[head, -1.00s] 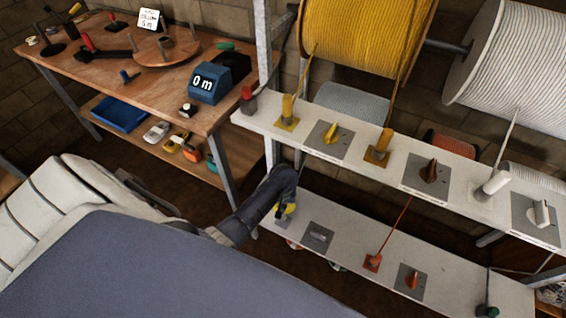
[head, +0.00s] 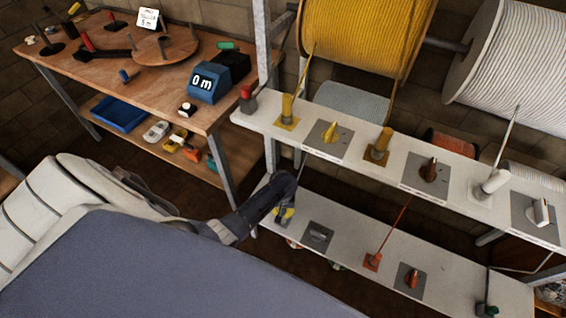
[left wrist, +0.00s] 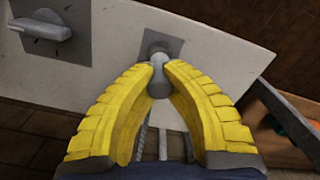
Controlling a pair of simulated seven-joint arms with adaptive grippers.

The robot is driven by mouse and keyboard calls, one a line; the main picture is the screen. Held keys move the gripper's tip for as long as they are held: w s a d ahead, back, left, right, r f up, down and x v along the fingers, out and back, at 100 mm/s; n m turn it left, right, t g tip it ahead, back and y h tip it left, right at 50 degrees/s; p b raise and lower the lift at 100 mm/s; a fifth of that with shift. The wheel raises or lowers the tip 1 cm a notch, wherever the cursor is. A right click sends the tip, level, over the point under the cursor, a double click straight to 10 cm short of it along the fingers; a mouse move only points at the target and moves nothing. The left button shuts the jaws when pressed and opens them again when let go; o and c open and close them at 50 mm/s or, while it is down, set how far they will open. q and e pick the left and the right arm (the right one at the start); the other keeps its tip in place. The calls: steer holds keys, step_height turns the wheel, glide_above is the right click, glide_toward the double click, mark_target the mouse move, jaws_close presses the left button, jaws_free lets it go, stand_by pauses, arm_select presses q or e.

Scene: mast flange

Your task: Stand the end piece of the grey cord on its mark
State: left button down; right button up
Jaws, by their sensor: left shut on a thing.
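My left gripper (head: 284,213) is at the left end of the lower white shelf (head: 345,232). In the left wrist view its yellow fingers (left wrist: 158,70) are shut on the grey end piece (left wrist: 158,86), whose rounded light grey part shows between the tips. The foot of the piece lies over a dark grey square mark (left wrist: 176,44) near the shelf edge. I cannot tell whether the foot touches the mark. In the head view the gripper mostly hides the piece. Thin grey strands show between the fingers in the left wrist view. My right gripper is not in view.
A grey lever on a plate (head: 318,237) stands just right of my left gripper. An orange end piece (head: 373,261) and orange lever (head: 412,279) stand farther along. The upper shelf (head: 467,182) hangs behind. A wooden bench (head: 110,75) with a 0 m display (head: 207,83) is left.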

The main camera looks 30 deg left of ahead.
arm_select(q)
steer(key=c, duration=1.5)
jaws_free()
steer(key=shift+r, duration=0.1)
step_height(320, 180, up, 12)
steer(key=s+d+f+m, duration=0.1)
steer(key=s+f, duration=0.7)
steer(key=f, duration=0.3)
steer(key=s+d+f+m, duration=0.2)
steer(key=s+f, duration=0.6)
steer(key=f, duration=0.3)
steer(key=s+f+m, duration=0.2)
steer(key=s+f, duration=0.1)
steer(key=s, duration=0.6)
steer(key=s+f+m+t, duration=0.1)
steer(key=s+f, duration=0.3)
steer(key=s, duration=0.5)
steer(key=s+f+m, duration=0.3)
steer(key=s+f, duration=0.1)
steer(key=s, duration=0.5)
steer(key=shift+s+d+f+t, duration=0.1)
steer(key=shift+s+d+t, duration=0.15)
steer(key=shift+d+t, duration=0.05)
